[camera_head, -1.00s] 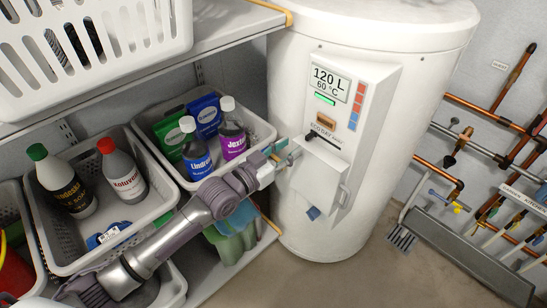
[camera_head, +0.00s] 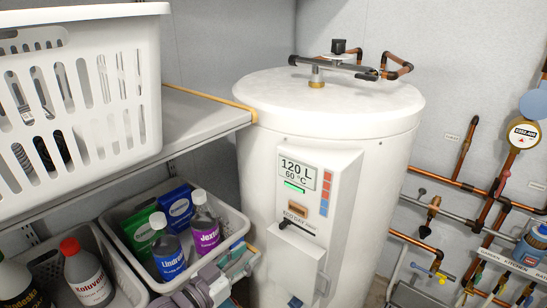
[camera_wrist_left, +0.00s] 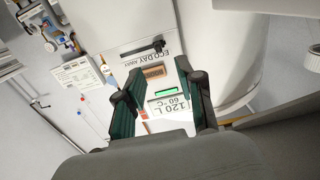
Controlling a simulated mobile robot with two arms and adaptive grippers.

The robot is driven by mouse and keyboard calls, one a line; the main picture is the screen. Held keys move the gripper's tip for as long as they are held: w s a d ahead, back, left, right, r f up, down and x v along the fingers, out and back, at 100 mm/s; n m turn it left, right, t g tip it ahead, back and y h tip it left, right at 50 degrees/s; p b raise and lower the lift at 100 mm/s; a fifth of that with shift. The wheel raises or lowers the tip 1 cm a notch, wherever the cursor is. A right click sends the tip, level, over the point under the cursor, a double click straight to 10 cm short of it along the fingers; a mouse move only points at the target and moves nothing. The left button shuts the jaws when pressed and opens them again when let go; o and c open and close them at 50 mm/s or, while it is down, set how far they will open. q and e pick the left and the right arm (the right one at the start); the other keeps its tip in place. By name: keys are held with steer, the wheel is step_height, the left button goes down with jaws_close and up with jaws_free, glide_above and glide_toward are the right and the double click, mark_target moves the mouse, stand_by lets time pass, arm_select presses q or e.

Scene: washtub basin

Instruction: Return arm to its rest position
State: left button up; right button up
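My left gripper (camera_head: 240,262) is low in the head view, in front of the right rim of the basket with bottles. Its arm comes in from the bottom edge, and most of it is cut off. In the left wrist view the two green-padded fingers (camera_wrist_left: 160,74) stand apart with nothing between them. Beyond them is the front panel of the white water heater (camera_head: 335,130), with its "120 L 60 °C" display (camera_wrist_left: 167,106) upside down. My right gripper is not in view.
A shelf (camera_head: 205,118) carries a white slotted basket (camera_head: 85,30) on the left. Below it a grey basket (camera_head: 238,222) holds blue and purple-labelled bottles and boxes. A red-capped bottle (camera_head: 88,272) stands further left. Copper pipes (camera_head: 435,178) with valves run along the right wall.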

arm_select(q)
steer(key=s+a+f+n+g+y, duration=0.15)
steer(key=s+f+g+y, duration=0.3)
steer(key=s+f, duration=0.55)
steer(key=s+a+f+n+g+y, duration=0.25)
steer(key=s+a, duration=0.25)
steer(key=s, duration=0.4)
steer(key=s+a+f+n+g+y, duration=0.1)
steer(key=s+a+f+g+y, duration=0.25)
steer(key=s, duration=0.55)
step_height(320, 180, down, 21)
steer(key=g+p, duration=0.2)
steer(key=s+a+f, duration=0.1)
steer(key=s+f, duration=0.7)
steer(key=s, duration=0.1)
steer(key=s+a+f, duration=0.2)
steer(key=s+f, duration=0.7)
steer(key=shift+s+a+g+p, duration=0.15)
steer(key=shift+a+g+p, duration=0.1)
steer(key=shift+g+p, duration=0.2)
